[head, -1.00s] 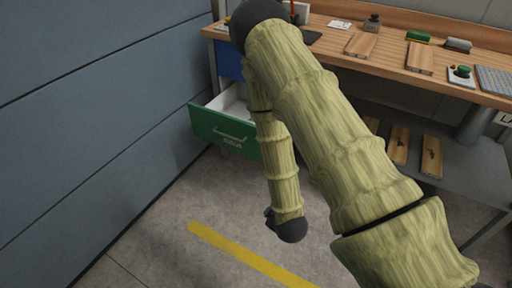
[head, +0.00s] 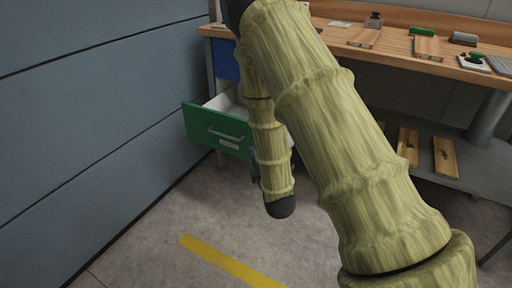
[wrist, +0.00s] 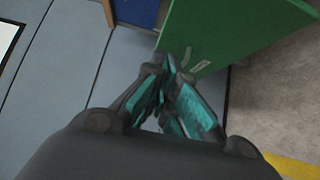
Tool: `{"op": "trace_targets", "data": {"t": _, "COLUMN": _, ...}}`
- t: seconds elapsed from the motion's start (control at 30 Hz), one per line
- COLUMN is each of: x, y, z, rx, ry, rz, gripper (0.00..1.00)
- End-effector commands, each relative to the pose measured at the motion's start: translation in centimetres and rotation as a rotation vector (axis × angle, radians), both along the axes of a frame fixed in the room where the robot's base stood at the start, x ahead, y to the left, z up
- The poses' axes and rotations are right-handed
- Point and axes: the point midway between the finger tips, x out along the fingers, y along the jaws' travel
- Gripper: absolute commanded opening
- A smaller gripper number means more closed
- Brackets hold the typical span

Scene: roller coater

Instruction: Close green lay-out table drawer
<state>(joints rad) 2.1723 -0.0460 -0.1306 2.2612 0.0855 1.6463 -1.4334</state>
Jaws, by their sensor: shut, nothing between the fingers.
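The green drawer front (head: 200,125) of the lay-out table stands pulled out, with its white inside (head: 226,101) showing behind it. A metal handle (head: 225,134) and a small label are on the front. In the wrist view the green front (wrist: 235,30) fills the upper right. My gripper (wrist: 168,65) is shut and empty, its tips close to the front by the pale label (wrist: 200,66). I cannot tell whether they touch. In the head view my arm covers the drawer's right part, and the gripper is mostly hidden.
The wooden table top (head: 395,43) carries wood blocks and small tools. A blue drawer (head: 226,60) sits above the green one. A grey-blue wall (head: 90,120) runs close along the left. A lower shelf (head: 475,180) holds wood pieces. Floor with a yellow line (head: 228,263) is clear in front.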

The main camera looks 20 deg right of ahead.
Motion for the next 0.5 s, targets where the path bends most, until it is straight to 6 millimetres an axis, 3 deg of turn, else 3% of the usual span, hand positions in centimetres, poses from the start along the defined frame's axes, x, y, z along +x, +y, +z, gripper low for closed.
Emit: {"op": "trace_targets", "data": {"t": 0.5, "x": 7.9, "y": -1.1, "z": -0.2, "rx": 0.005, "ry": -0.001, "rz": -0.002, "gripper": 0.0}}
